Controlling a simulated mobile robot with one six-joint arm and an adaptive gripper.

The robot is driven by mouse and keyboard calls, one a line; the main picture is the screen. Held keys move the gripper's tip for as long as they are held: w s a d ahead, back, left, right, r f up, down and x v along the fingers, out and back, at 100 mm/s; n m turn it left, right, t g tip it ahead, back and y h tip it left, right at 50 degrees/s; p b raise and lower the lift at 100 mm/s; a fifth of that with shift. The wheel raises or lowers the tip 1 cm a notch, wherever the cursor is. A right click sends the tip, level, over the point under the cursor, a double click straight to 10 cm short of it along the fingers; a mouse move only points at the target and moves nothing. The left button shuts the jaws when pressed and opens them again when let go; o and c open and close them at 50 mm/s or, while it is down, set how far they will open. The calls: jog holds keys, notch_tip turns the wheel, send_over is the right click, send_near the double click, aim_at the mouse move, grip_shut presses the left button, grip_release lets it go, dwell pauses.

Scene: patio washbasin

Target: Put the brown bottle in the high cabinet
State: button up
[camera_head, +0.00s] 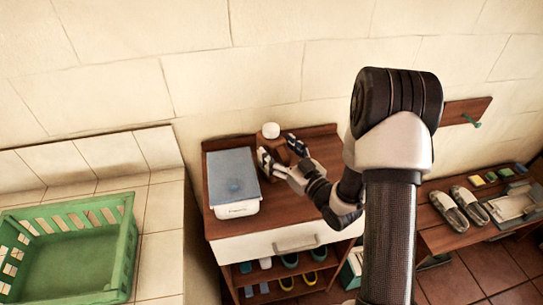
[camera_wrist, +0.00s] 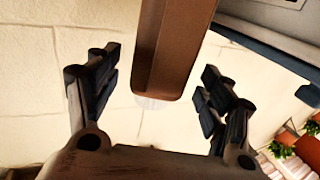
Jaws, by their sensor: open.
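The brown bottle (camera_head: 276,144) with a white cap stands on a dark wooden cabinet top near the wall, partly hidden by my fingers. My gripper (camera_head: 279,149) is open at the bottle, reaching in from the right. In the wrist view, which looks upside down, the brown bottle (camera_wrist: 172,50) lies between the two spread fingers of my gripper (camera_wrist: 158,75), with its pale cap pointing down the picture. Gaps show on both sides between bottle and fingers. I cannot make out a high cabinet in either view.
A white box with a blue-grey lid (camera_head: 233,178) stands close left of the bottle; it also shows in the wrist view (camera_wrist: 268,45). A green crate (camera_head: 120,245) sits on the tiled counter at left. Slippers (camera_head: 459,208) lie on a bench at right. A wall rack (camera_head: 464,111) is behind my arm.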

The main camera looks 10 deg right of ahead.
aim_at(271, 141)
jog(key=x, duration=0.4)
jog(key=shift+w+r, duration=0.15)
jog(key=shift+r, duration=0.05)
jog(key=shift+c, duration=0.3)
grip_shut()
dwell(0.4)
jog(key=shift+r, duration=0.1)
